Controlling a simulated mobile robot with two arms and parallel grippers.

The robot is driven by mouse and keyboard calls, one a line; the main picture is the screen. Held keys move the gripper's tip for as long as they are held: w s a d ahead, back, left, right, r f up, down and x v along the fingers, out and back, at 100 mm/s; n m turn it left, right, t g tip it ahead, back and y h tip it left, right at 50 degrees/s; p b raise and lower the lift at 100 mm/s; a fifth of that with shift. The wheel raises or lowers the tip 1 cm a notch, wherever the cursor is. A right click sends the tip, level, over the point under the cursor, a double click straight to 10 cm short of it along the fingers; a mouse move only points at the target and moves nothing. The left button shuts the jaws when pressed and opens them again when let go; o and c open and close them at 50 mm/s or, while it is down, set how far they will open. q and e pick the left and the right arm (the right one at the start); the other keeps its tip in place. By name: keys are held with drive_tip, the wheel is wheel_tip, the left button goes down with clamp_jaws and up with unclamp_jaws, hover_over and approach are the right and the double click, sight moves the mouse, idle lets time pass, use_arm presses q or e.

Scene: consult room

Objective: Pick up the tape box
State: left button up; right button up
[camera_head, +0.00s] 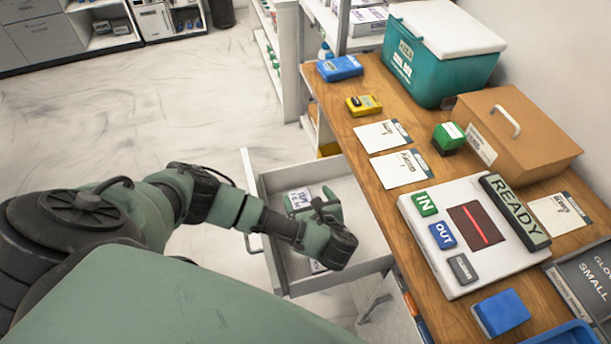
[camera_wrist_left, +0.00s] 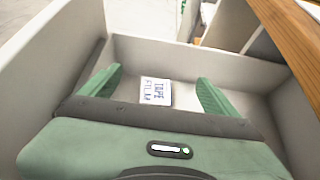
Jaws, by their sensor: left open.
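The tape box is a small white box with dark "TAPE FILM" lettering. It lies on the floor of the open drawer and shows in the left wrist view (camera_wrist_left: 156,92) and, partly covered, in the head view (camera_head: 299,197). The drawer (camera_head: 292,281) is light grey and pulled out from under the wooden counter. My left gripper (camera_head: 313,206) is open over the drawer. In the left wrist view its green fingers (camera_wrist_left: 158,80) stand on either side of the box, apart from it. The exact height above the box is hard to tell. My right gripper is not in view.
The wooden counter (camera_head: 350,122) borders the drawer on the right. It carries a teal cool box (camera_head: 430,65), a brown case (camera_head: 530,130), a white panel (camera_head: 455,275) and a blue box (camera_head: 501,312). The drawer walls rise around my gripper. Open floor lies left.

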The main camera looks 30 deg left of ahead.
use_arm(q)
wheel_tip(320, 180, down, 3)
drive_tip(key=w, duration=0.1)
approach(301, 199)
drive_tip(key=shift+b+x, duration=0.45)
drive_tip(key=shift+x, duration=0.65)
drive_tip(key=x, duration=0.6)
drive_tip(key=shift+w+a+f+b, duration=0.15)
drive_tip(key=shift+w+f+b, duration=0.1)
drive_tip(key=shift+b, duration=0.1)
drive_tip(key=shift+r, duration=0.1)
drive_tip(key=c, duration=1.5)
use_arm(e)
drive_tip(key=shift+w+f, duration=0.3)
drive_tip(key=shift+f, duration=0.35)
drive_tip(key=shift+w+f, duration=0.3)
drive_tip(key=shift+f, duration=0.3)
